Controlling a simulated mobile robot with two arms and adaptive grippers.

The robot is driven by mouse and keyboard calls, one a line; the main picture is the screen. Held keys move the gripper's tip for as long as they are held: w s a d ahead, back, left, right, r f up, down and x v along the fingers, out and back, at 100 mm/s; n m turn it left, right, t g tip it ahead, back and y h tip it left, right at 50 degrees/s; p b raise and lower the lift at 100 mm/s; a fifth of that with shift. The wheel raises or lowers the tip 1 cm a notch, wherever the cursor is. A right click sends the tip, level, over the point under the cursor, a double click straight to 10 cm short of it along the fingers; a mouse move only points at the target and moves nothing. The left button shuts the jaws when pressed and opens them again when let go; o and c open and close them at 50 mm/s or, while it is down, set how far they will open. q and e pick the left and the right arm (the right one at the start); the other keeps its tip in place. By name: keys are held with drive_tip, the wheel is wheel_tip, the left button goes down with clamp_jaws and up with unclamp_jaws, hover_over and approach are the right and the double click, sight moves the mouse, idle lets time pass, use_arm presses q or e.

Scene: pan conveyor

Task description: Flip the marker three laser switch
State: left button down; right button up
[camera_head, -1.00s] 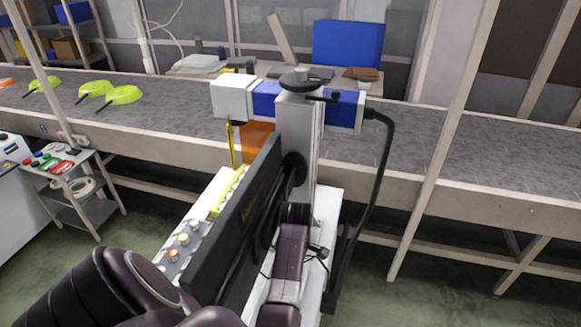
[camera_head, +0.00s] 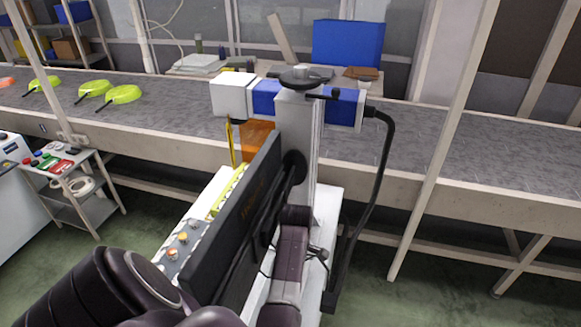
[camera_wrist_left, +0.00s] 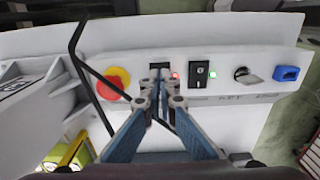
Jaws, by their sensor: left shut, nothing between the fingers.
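The laser marker (camera_head: 263,98) is a white and blue head on a grey column beside the conveyor. Its control panel (camera_wrist_left: 140,45) fills the left wrist view. The panel holds a red and yellow emergency button (camera_wrist_left: 113,83), a black rocker switch (camera_wrist_left: 199,74) between a red and a green light, and a key switch (camera_wrist_left: 246,77). Another dark switch (camera_wrist_left: 159,67) is partly hidden behind my fingertips. My left gripper (camera_wrist_left: 162,92) is shut and empty, with its tips in front of that dark switch. I cannot tell whether they touch. My right gripper is not in view.
A black monitor (camera_head: 232,227) stands in front of the column, close to my arm. A black cable (camera_head: 378,190) hangs at its right. A blue socket (camera_wrist_left: 286,73) is at the panel's right end. Green pans (camera_head: 123,95) lie on the conveyor (camera_head: 180,117) at the left.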

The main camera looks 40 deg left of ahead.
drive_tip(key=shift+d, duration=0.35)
use_arm(q)
drive_tip(key=shift+f+b, duration=0.5)
drive_tip(key=shift+f, duration=0.6)
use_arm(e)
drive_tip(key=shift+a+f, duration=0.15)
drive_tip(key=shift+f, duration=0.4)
use_arm(q)
wheel_tip(320, 180, up, 3)
drive_tip(key=shift+f+p, duration=0.15)
drive_tip(key=shift+p, duration=1.1)
drive_tip(key=shift+r, duration=2.2)
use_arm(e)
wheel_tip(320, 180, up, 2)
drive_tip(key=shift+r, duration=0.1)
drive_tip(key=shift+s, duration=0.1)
